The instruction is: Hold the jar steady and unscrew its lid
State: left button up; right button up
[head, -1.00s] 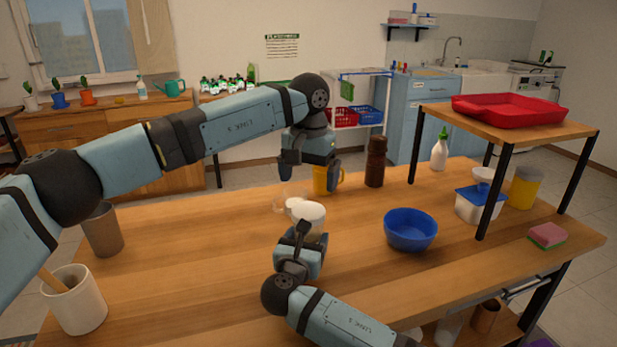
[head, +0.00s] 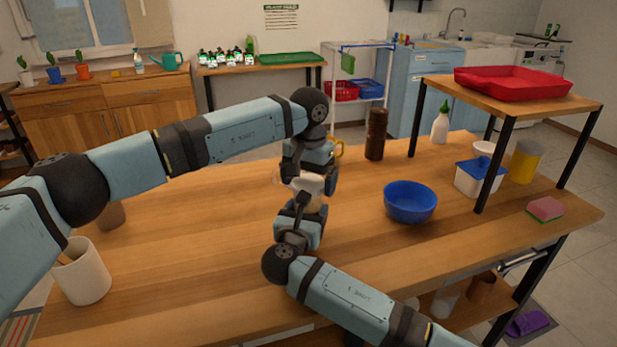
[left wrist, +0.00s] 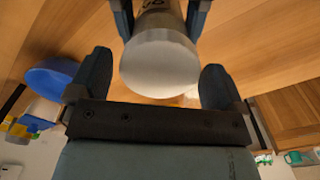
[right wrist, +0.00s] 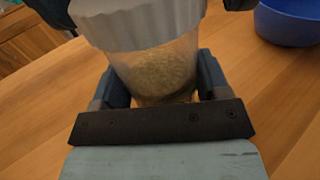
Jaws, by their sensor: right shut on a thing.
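The jar (right wrist: 155,70) is clear with grainy tan contents and a pale ridged lid (right wrist: 135,22); it stands upright on the table. In the head view the lid (head: 308,184) shows between my two grippers. My right gripper (right wrist: 160,85) is shut on the jar's body, one finger on each side. My left gripper (left wrist: 157,75) is above the jar, open, its fingers apart on either side of the lid (left wrist: 160,62). In the head view my left gripper (head: 308,180) partly hides the jar. Whether a left finger touches the lid is hard to tell.
A yellow mug (head: 339,149) is partly hidden behind my left gripper. A brown bottle (head: 376,135) and a blue bowl (head: 410,202) stand to the right. A raised shelf with a red tray (head: 513,83) is farther right.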

pick_arm(q)
jog(key=c, duration=0.8)
jog(key=n, duration=0.7)
jog(key=shift+n, duration=0.4)
jog(key=n, duration=1)
jog(key=shift+n, duration=0.3)
jog(key=n, duration=0.4)
jog(key=shift+r, duration=0.1)
jog(key=n, duration=1.3)
jog(key=shift+n, duration=0.3)
jog(key=n, duration=0.6)
jog(key=shift+n, duration=0.3)
jog(key=n, duration=1.1)
